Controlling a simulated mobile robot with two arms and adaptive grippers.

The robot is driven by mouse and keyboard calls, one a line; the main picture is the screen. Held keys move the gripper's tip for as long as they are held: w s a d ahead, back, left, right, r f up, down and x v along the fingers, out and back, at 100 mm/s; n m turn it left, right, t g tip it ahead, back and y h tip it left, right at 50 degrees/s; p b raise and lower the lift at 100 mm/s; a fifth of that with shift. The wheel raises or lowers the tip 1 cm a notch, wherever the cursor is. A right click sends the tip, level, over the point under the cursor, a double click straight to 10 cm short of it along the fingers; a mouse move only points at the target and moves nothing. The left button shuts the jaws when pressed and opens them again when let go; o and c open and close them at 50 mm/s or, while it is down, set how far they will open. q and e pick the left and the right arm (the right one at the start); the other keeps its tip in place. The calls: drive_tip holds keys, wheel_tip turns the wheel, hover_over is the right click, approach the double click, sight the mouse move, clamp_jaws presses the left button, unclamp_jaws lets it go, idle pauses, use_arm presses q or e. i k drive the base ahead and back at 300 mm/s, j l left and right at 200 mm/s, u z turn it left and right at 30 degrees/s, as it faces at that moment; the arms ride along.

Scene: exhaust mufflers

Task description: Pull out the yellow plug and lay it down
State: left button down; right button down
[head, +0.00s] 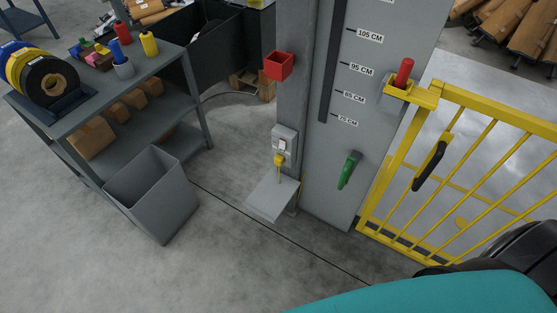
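The yellow plug (279,160) is at the lower end of a light grey socket box (284,142) on the grey post, and it looks seated there. A yellow cord hangs down from it. Just below is a small grey shelf (272,197) with a bare top. Neither of my grippers shows in the head view. Only a teal part and a dark part of my own body show at the bottom right.
A red open box (279,65) is fixed to the post above the socket. A green handle (349,169) is on the grey panel to the right, beside a yellow gate (470,165). A grey bin (152,193) and a loaded cart (180,62) stand left. Floor between is clear.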

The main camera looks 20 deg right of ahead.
sight(278, 160)
drive_tip(key=j+z, duration=0.2)
drive_tip(key=z, duration=0.2)
drive_tip(key=i+j+z, duration=0.1)
drive_tip(key=z, duration=0.3)
drive_tip(key=j+z, duration=0.3)
drive_tip(key=z, duration=0.15)
drive_tip(key=j+z, duration=0.1)
drive_tip(key=j, duration=0.35)
drive_tip(key=j+z, duration=0.1)
drive_tip(key=j, duration=0.35)
drive_tip(key=k+j, duration=0.15)
drive_tip(key=j, duration=0.3)
drive_tip(key=j+z, duration=0.15)
drive_tip(key=j, duration=0.35)
drive_tip(key=k+j+z, duration=0.1)
drive_tip(key=j, duration=0.3)
drive_tip(key=k+j+z, duration=0.1)
drive_tip(key=j, duration=0.35)
